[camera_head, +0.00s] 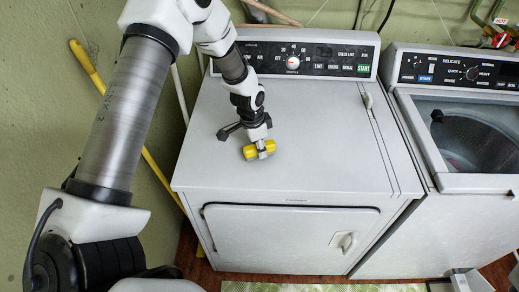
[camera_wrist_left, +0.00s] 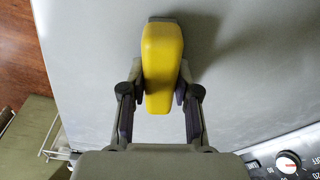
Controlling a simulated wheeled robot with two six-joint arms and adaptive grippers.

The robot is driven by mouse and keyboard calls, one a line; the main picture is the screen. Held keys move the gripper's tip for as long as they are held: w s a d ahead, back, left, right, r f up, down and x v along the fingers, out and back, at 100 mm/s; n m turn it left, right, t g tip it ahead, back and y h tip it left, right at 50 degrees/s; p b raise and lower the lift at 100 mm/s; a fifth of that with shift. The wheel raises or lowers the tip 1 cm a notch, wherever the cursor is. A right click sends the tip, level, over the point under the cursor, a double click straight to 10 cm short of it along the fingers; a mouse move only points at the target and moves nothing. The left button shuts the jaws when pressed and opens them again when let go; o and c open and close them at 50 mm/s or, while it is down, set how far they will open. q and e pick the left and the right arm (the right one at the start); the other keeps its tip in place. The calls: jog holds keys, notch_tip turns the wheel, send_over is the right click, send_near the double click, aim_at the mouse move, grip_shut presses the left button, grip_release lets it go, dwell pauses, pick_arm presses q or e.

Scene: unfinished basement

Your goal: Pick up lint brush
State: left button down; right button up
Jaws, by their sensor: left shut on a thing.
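The lint brush (camera_head: 250,153) is a small yellow piece with a grey part, over the top of the dryer toward the middle of its surface. In the left wrist view the lint brush (camera_wrist_left: 162,60) stands between the two fingers, its long yellow body pointing away from the palm. My left gripper (camera_head: 262,147) reaches down from above and is shut on it; the fingers (camera_wrist_left: 160,95) press its two sides. A shadow falls beside the brush on the grey surface; I cannot tell whether it still touches the top.
The white dryer (camera_head: 330,170) has a clear flat top and a control panel (camera_head: 300,61) at its back. A washer (camera_head: 440,215) with an open-looking tub stands to the right. A yellow pole (camera_head: 88,66) leans on the green wall at the left.

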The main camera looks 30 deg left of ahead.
pick_arm(q)
jog(key=shift+r, duration=0.75)
notch_tip(320, 180, up, 2)
jog(key=shift+s+r+b, duration=0.1)
jog(key=shift+r+b, duration=0.05)
jog(key=shift+b, duration=0.7)
jog(key=s+d+b, duration=0.1)
jog(key=s, duration=0.2)
jog(key=s+d+b, duration=0.1)
jog(key=s+d, duration=0.1)
jog(key=s, duration=0.1)
jog(key=s+d+b, duration=0.2)
jog(key=s, duration=0.2)
jog(key=shift+s+d+r, duration=0.1)
jog(key=shift+r, duration=0.2)
jog(key=shift+s+d+r+b, duration=0.15)
jog(key=shift+s+d, duration=0.2)
jog(key=shift+s, duration=0.3)
jog(key=shift+s+d+r+b, duration=0.1)
jog(key=shift+s+d+r, duration=0.15)
jog(key=shift+s, duration=0.4)
jog(key=shift+s+d+r+b, duration=0.1)
jog(key=shift+s+d, duration=0.3)
jog(key=shift+s, duration=0.25)
